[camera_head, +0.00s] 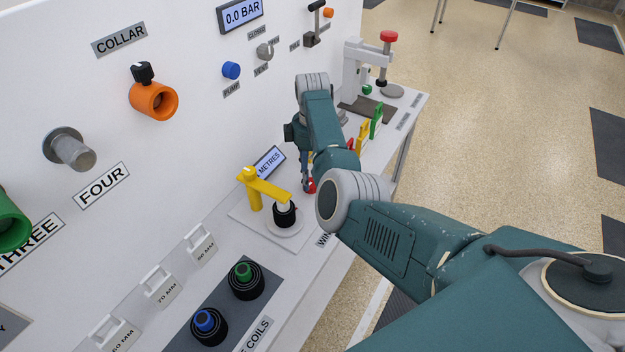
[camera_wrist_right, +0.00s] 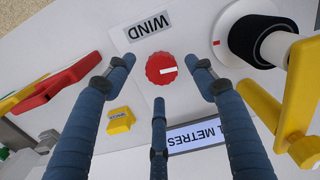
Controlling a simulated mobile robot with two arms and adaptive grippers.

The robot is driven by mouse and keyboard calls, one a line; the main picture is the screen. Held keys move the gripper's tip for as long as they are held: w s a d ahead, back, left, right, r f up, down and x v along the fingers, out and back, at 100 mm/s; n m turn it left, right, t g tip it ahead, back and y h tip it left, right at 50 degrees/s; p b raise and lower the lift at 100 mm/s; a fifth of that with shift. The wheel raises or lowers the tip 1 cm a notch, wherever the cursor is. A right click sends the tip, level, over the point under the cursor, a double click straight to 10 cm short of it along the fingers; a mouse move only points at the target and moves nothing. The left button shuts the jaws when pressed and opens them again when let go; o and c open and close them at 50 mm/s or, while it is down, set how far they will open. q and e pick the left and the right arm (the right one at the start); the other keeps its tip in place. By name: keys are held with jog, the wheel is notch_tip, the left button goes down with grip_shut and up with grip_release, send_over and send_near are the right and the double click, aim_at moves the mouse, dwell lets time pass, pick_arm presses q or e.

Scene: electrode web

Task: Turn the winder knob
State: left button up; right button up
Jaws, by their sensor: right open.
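The red winder knob (camera_wrist_right: 161,68) with a white mark stands on the white bench top by the WIND label (camera_wrist_right: 148,28) in the right wrist view. In the head view the knob (camera_head: 311,186) is partly hidden by my right arm. My right gripper (camera_wrist_right: 163,78) is open, its blue fingers spread over the knob, one to the left, one to the right and one below in the wrist picture. No finger visibly touches the knob. My left gripper is out of view.
A black coil on a white spool (camera_head: 284,215) stands beside the knob under a yellow arm (camera_head: 265,187). A METRES display (camera_head: 268,163) is behind. Red, yellow and green pieces (camera_head: 363,137) and a white press (camera_head: 357,70) stand farther along the bench.

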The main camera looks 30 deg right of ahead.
aim_at(312, 183)
jog(key=shift+f, duration=1.95)
jog(key=c, duration=1.1)
